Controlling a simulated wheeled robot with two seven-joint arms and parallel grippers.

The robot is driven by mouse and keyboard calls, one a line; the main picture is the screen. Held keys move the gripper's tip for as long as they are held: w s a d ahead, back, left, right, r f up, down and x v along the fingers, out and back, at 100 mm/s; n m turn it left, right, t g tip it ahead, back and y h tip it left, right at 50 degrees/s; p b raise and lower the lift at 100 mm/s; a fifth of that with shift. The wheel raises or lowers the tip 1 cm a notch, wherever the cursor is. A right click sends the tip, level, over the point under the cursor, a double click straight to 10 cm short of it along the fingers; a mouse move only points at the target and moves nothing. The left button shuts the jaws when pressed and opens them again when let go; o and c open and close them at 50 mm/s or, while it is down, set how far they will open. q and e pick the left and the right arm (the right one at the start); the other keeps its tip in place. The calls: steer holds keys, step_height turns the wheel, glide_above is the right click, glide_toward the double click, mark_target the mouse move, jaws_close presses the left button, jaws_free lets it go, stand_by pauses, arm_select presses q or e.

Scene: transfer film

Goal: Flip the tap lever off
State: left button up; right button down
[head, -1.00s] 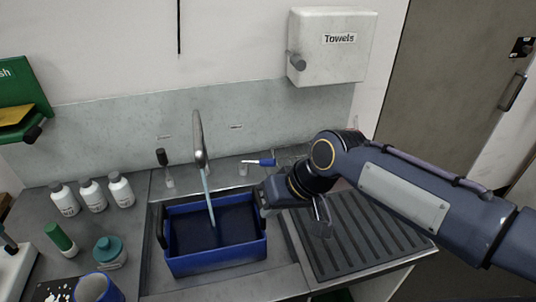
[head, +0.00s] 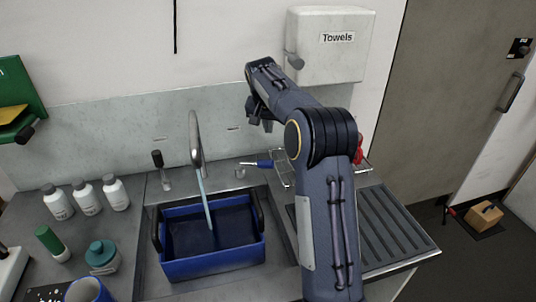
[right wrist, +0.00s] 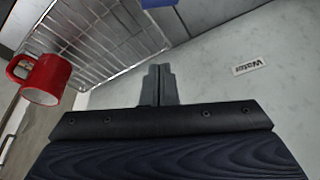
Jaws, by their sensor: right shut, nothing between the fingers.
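The tap (head: 196,140) stands behind the sink, with a stream of water running from its spout into a blue tub (head: 212,264). A lever with a blue handle (head: 264,163) sits right of the tap and sticks out sideways to the right. A dark-handled lever (head: 157,158) stands upright on the left. My right gripper (head: 254,111) is up near the wall, above and apart from the blue lever. In the right wrist view its fingers (right wrist: 158,84) are shut and empty, with a blue piece (right wrist: 158,3) cut off at the top edge. My left gripper is not in view.
A wire rack (right wrist: 95,40) and red mug (right wrist: 42,78) stand close to my right gripper. The "Water" label (right wrist: 251,65) is on the wall panel. A towel dispenser (head: 335,65) hangs above right. White bottles (head: 87,200) stand left of the sink.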

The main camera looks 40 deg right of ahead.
mark_target(256, 163)
stand_by(0.3)
step_height(256, 163, down, 10)
steer(key=p, duration=0.2)
steer(key=shift+s+a, duration=0.15)
stand_by(0.3)
